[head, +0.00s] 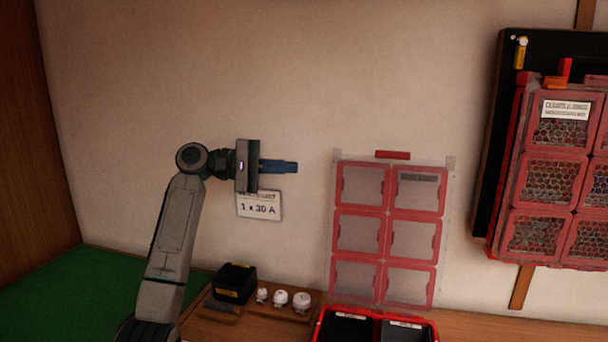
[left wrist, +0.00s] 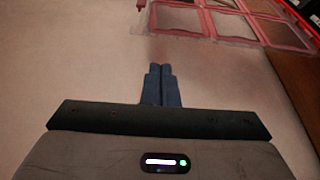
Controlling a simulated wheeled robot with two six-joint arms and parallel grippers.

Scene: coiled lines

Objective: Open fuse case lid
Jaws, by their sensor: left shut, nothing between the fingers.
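A red-rimmed case (head: 318,325) with black compartments shows at the bottom of the head view, its lower part cut off. A clear panel with a red grid frame (head: 387,240) stands upright behind it against the wall, like a raised lid; whether the two are joined is unclear. A red tab (head: 393,155) sits at the panel's top edge. My left gripper (head: 297,167) is shut and empty, left of the panel and apart from it, pointing right. In the left wrist view its fingers (left wrist: 160,68) are together, with the panel (left wrist: 215,25) beyond them. My right gripper is out of view.
A card reading "1 x 30 A" (head: 259,206) is on the wall below my gripper. A black box (head: 234,283) and three white knobs (head: 281,298) are on the wooden bench. A red case with mesh windows (head: 548,190) hangs at right. The wall above is clear.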

